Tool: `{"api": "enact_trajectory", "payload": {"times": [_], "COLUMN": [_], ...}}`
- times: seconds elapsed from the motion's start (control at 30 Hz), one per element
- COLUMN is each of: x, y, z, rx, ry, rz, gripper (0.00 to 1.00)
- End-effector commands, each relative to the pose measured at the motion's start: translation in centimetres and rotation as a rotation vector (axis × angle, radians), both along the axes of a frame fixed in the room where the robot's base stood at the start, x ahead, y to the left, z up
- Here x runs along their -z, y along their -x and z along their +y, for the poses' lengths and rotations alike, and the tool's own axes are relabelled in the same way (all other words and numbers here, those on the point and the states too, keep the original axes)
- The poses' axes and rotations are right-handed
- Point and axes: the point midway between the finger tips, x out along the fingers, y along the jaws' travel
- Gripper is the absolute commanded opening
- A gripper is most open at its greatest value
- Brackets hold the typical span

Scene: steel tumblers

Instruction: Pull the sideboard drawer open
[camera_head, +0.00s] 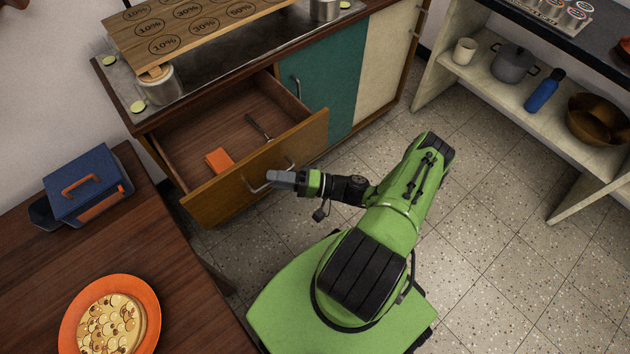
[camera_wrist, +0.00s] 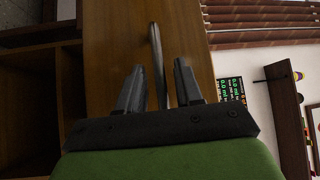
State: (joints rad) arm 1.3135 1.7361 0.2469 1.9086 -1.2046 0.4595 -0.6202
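The sideboard drawer (camera_head: 215,140) stands well open in the head view, with its wooden front (camera_head: 225,197) pulled out from the cabinet. Its metal bar handle (camera_head: 254,187) is partly hidden by my gripper (camera_head: 272,176), which is at the drawer front. In the wrist view, the handle (camera_wrist: 157,45) runs between the two fingers of my gripper (camera_wrist: 159,66). The fingers are apart, with a visible gap on each side of the handle. The wooden front (camera_wrist: 115,50) also shows there, behind the fingers.
An orange block (camera_head: 219,160) and a utensil (camera_head: 258,127) lie in the drawer. A board with percent marks (camera_head: 185,22) rests on tumblers on the sideboard. A table with an orange plate (camera_head: 68,335) is at lower left. The tiled floor (camera_head: 480,240) at right is clear.

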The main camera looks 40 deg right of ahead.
Motion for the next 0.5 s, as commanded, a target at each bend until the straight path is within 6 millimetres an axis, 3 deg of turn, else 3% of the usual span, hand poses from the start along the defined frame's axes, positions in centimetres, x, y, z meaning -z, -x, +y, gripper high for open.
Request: {"api": "enact_trajectory", "payload": {"times": [0.5], "x": [2.0], "y": [9.2], "z": [-9.5], "rx": [0.007], "ry": [0.004], "rz": [0.001], "gripper": [0.35]}}
